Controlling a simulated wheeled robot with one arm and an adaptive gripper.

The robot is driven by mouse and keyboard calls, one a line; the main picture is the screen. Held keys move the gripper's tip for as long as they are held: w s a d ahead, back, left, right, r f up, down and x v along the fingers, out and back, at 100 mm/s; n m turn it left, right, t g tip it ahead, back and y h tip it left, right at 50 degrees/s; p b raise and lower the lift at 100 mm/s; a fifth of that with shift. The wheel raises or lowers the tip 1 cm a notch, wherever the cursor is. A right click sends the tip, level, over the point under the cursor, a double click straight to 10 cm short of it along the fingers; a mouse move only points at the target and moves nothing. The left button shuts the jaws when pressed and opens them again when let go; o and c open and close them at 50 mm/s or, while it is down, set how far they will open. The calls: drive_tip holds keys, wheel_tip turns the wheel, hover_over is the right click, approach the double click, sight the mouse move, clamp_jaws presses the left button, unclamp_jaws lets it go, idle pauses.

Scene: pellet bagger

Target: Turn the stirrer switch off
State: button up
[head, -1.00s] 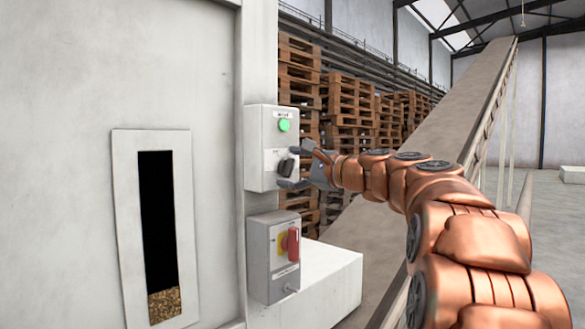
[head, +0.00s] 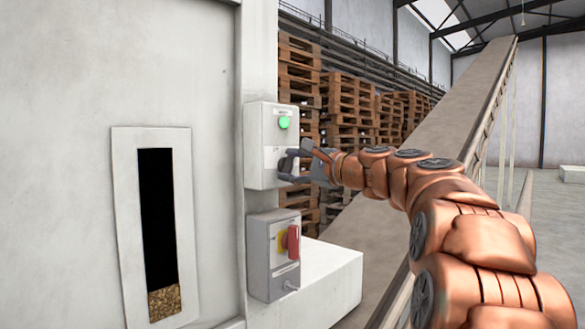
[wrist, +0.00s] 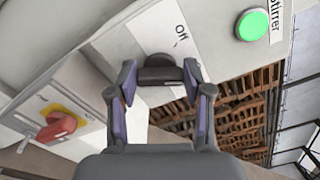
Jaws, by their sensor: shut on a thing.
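The stirrer switch is a black rotary knob (wrist: 160,72) on a pale grey box (head: 257,147) fixed to the machine's wall. In the wrist view the knob sits between my two fingertips, under a plate marked "Off". A lit green lamp (head: 284,122) is above it on the same box, and in the wrist view this lamp (wrist: 252,24) is beside a label reading "Stirrer". My gripper (head: 290,165) is shut on the knob from the front. The fingers partly hide the knob in the head view.
Below is a second grey box (head: 261,262) with a red handle (head: 293,242) on a yellow plate. A window (head: 163,290) at left shows pellets at its bottom. Stacked pallets (head: 300,80) and a sloping conveyor (head: 440,110) stand behind.

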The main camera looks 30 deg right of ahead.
drive_tip(key=n+b, duration=0.3)
drive_tip(key=shift+a+f, duration=0.1)
drive_tip(key=shift+f, duration=0.2)
drive_tip(key=n+b, duration=0.3)
drive_tip(key=n, duration=0.1)
drive_tip(key=shift+f+b, duration=0.2)
drive_tip(key=shift+b, duration=0.15)
drive_tip(key=shift+r+n+b, duration=0.1)
drive_tip(key=shift+n+b, duration=1.5)
drive_tip(key=shift+n, duration=0.5)
drive_tip(key=o, duration=1.2)
drive_tip(key=shift+r, duration=0.1)
drive_tip(key=shift+c, duration=0.2)
